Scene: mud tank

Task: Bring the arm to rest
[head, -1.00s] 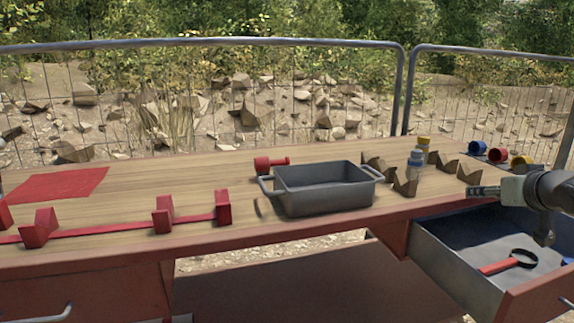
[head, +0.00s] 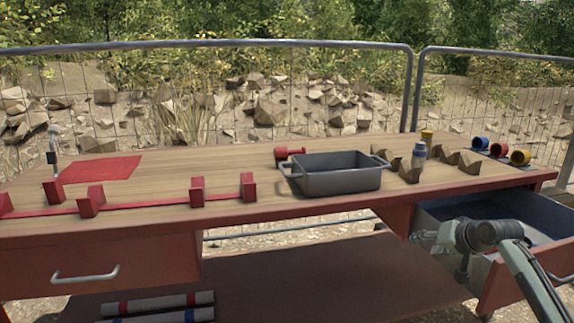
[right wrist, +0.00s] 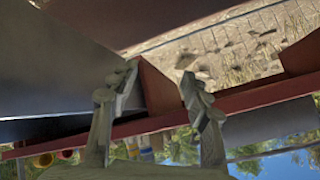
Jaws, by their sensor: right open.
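My right gripper (head: 418,237) is at the left side of the open drawer (head: 548,226), below the tabletop level. My right arm comes up from the lower right corner and covers part of the drawer. In the right wrist view my right gripper (right wrist: 159,70) shows two fingers wide apart with nothing between them. Whether it touches the drawer I cannot tell. My left gripper is not in view.
The workbench (head: 240,212) carries a grey tub (head: 338,182), a red mat (head: 100,169), red stands (head: 90,201), a bottle (head: 418,160) and several coloured cups (head: 520,157). Rolled tubes (head: 160,300) lie on the lower shelf. A metal fence (head: 411,90) stands behind.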

